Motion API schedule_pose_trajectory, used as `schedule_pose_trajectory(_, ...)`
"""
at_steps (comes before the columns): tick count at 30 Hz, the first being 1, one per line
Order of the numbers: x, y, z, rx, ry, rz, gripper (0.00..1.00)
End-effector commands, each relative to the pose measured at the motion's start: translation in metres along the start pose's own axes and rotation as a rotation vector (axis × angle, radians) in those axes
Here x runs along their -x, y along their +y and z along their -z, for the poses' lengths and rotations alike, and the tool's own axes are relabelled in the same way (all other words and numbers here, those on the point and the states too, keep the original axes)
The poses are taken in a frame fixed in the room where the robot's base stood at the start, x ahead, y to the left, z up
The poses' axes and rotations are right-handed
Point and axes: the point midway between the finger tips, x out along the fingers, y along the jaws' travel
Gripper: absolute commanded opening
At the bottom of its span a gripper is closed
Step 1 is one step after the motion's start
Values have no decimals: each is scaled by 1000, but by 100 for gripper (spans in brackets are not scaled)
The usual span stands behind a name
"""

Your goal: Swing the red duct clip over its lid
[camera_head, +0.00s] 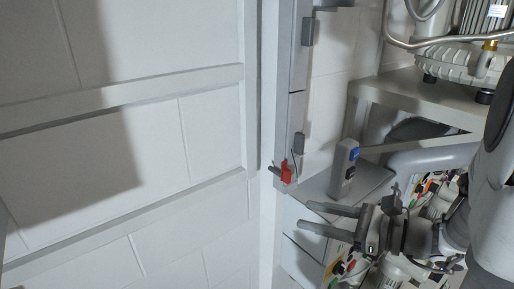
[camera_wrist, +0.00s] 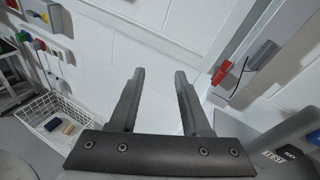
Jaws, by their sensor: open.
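The red duct clip (camera_head: 286,171) is a small red piece low on the edge of a tall narrow grey duct (camera_head: 297,95) in the head view. In the wrist view the red clip (camera_wrist: 221,73) is right of my fingers, at the end of the duct, with a thin dark cord beside it. A grey block (camera_head: 300,143) sits just above the clip. My gripper (camera_head: 318,218) is open and empty, below and slightly right of the clip in the head view, its fingers pointing left. The fingers (camera_wrist: 160,88) are apart from the clip. I cannot tell how the clip sits against its lid.
A grey box with a blue part (camera_head: 346,165) stands right of the clip. A grey shelf (camera_head: 420,97) carries a machine (camera_head: 468,58) at upper right. In the wrist view a white wire basket (camera_wrist: 60,117) is at lower left. The space before the white wall is free.

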Motion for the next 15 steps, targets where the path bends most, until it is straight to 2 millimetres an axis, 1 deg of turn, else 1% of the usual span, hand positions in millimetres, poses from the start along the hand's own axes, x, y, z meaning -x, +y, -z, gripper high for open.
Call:
schedule_pose_trajectory(1,6,-14,18,-65,-26,74,48)
schedule_pose_trajectory(3,17,-33,30,-132,-64,168,48)
schedule_pose_trajectory(6,31,-52,44,-198,-104,272,48)
schedule_pose_trajectory(9,41,-64,52,-235,-128,337,48)
schedule_pose_trajectory(11,44,-68,54,-246,-136,357,48)
schedule_pose_trajectory(13,43,-71,55,-250,-140,365,48)
schedule_pose_trajectory(15,37,-74,54,-249,-141,366,48)
